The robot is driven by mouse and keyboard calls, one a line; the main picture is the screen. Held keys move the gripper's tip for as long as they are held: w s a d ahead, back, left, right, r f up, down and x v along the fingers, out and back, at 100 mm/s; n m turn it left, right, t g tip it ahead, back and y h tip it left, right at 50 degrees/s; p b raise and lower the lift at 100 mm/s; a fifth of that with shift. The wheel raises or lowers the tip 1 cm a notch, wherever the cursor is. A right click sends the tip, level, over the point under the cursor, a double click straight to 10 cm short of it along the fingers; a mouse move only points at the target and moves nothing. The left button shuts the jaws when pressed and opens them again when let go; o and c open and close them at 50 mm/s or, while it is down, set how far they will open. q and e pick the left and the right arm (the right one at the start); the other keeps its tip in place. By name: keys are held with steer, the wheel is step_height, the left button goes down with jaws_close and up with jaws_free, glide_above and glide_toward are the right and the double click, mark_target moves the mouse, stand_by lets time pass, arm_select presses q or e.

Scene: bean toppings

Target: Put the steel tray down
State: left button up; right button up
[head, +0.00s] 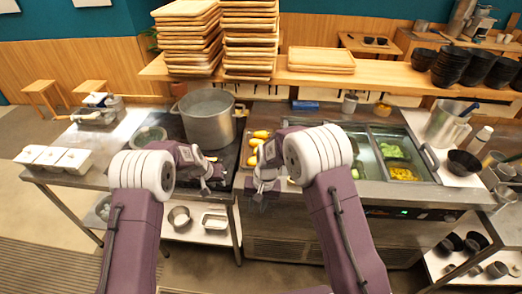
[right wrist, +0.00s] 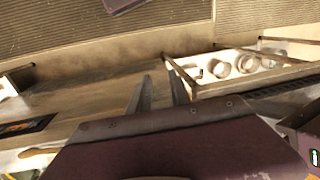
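A small rectangular steel tray (head: 214,220) rests on the low shelf under the counter, beside a round metal pot. My left gripper (head: 214,183) is above that shelf, near the counter's front edge and apart from the tray. Its fingers are too small to read and I see no tray in it. My right gripper (head: 263,196) is to the right, in front of the counter edge. In the right wrist view its two fingers (right wrist: 162,92) stand apart with nothing seen between them.
A large steel pot (head: 208,118) stands on the stove behind my grippers. Yellow items (head: 254,148) lie to its right. Food bins (head: 402,174) are set in the right counter. Stacked wooden trays (head: 188,35) and black bowls (head: 452,65) line the back shelf. Floor shows in front.

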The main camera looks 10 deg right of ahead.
step_height(320, 180, up, 12)
steer(key=d, duration=0.1)
steer(key=shift+s+d+f, duration=0.2)
steer(key=shift+s+d, duration=0.1)
steer(key=shift+s, duration=0.15)
steer(key=shift+d, duration=0.1)
